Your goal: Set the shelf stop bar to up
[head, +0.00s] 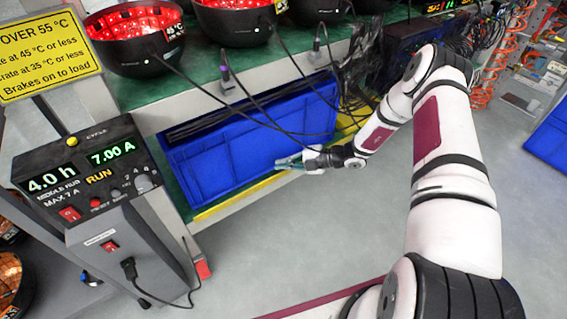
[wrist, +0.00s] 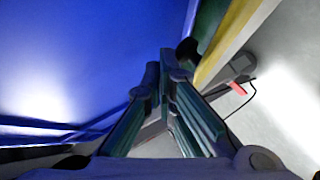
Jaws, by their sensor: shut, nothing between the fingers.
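A yellow bar (head: 240,194), which looks like the shelf stop bar, runs low along the front edge of the shelf below a blue bin (head: 225,160). It also shows in the wrist view (wrist: 222,42), to the upper right of the fingers. My gripper (head: 280,163) is shut and empty in front of the bin's lower right part, just above the bar in the picture. In the wrist view its fingertips (wrist: 164,72) are together beside the blue bin wall (wrist: 70,60). I cannot tell whether they touch the bin or the bar.
A control box (head: 90,180) with green digits stands at the left, below a yellow sign (head: 45,55). Black cables (head: 265,105) hang in front of the bin. Round lamp-lit bowls (head: 135,35) stand on the upper shelf. Grey floor is open in front of the rack.

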